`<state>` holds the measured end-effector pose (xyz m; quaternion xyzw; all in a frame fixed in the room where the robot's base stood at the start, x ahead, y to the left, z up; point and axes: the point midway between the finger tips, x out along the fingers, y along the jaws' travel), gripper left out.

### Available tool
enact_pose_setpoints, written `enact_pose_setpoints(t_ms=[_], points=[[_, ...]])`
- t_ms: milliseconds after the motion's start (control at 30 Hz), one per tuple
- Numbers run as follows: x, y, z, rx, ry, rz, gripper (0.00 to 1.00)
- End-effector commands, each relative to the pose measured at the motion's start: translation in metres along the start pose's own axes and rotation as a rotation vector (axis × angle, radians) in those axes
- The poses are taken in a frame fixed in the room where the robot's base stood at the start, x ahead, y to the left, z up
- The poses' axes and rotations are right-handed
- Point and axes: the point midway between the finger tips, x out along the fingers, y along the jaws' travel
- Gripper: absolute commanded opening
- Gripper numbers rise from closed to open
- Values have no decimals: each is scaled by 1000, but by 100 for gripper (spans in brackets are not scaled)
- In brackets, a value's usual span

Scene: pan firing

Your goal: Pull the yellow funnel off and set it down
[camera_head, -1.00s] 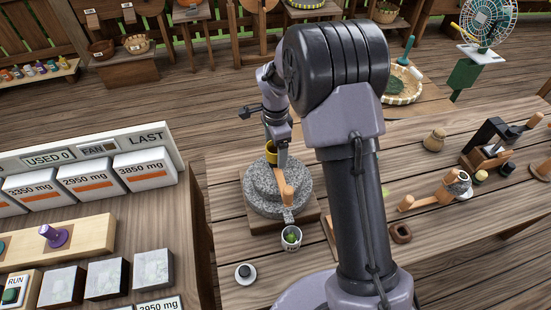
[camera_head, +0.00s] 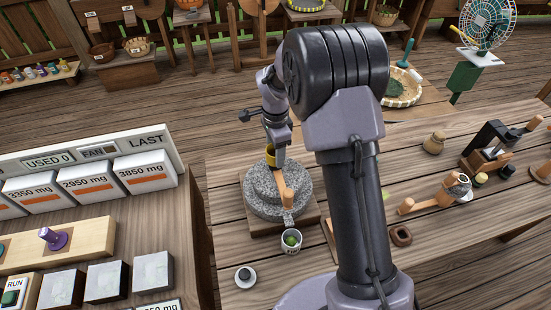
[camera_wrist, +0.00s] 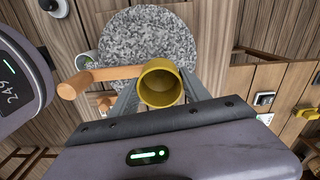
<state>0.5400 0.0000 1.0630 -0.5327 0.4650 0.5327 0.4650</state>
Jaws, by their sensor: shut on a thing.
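The yellow funnel (camera_wrist: 161,84) is a hollow, round-mouthed piece between my gripper's fingers in the wrist view. My gripper (camera_wrist: 158,97) is shut on the funnel. The round grey granite mill (camera_head: 277,192) stands below it on a wooden base. From these views I cannot tell whether the funnel still touches the stone. The mill's wooden handle (camera_head: 286,192) sticks out toward the front.
A white cup (camera_head: 291,241) with green contents stands under the mill's front edge. A small round dish (camera_head: 245,277) is at the table's front left. A wooden ladle-like tool (camera_head: 436,196) and a brown ring (camera_head: 401,235) lie to the right.

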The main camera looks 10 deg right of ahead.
Motion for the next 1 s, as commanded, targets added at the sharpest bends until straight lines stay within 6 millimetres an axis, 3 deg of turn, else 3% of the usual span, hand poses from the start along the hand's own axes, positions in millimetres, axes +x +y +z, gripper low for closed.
enact_pose_setpoints(t_ms=[1000], points=[[-38, 0, 0, 1, 0, 0, 0]])
